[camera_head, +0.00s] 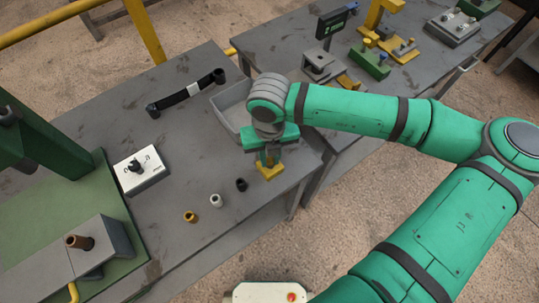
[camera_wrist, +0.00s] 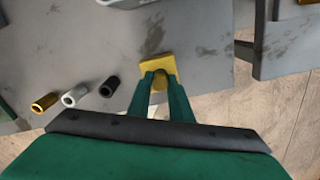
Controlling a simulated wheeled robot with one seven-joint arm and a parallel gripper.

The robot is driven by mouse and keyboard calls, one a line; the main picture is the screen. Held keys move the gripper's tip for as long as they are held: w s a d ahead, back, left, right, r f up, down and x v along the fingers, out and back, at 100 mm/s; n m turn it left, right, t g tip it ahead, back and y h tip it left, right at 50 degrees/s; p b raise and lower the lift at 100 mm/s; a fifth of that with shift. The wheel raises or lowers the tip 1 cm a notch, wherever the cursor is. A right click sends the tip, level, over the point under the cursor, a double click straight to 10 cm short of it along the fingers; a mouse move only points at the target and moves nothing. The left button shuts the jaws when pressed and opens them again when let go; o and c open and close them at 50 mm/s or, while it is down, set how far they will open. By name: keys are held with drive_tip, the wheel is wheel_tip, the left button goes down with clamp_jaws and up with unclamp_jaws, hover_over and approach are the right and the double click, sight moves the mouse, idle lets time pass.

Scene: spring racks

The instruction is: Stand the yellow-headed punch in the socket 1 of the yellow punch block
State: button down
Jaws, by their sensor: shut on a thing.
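My gripper (camera_head: 269,160) is shut near the right edge of the near table, with its fingers pointing down. A small yellow block (camera_wrist: 155,64) shows right at the fingertips in the wrist view, and it also shows under my gripper in the head view (camera_head: 268,174). I take it for the yellow punch block. The yellow-headed punch appears to be between the fingers, but they hide it and I cannot make out its shape. I cannot tell whether it touches the block, and the sockets are not readable.
A second table holds fixtures.

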drive_tip(key=c, duration=1.6)
unclamp_jaws()
drive_tip(key=shift+d, duration=0.1)
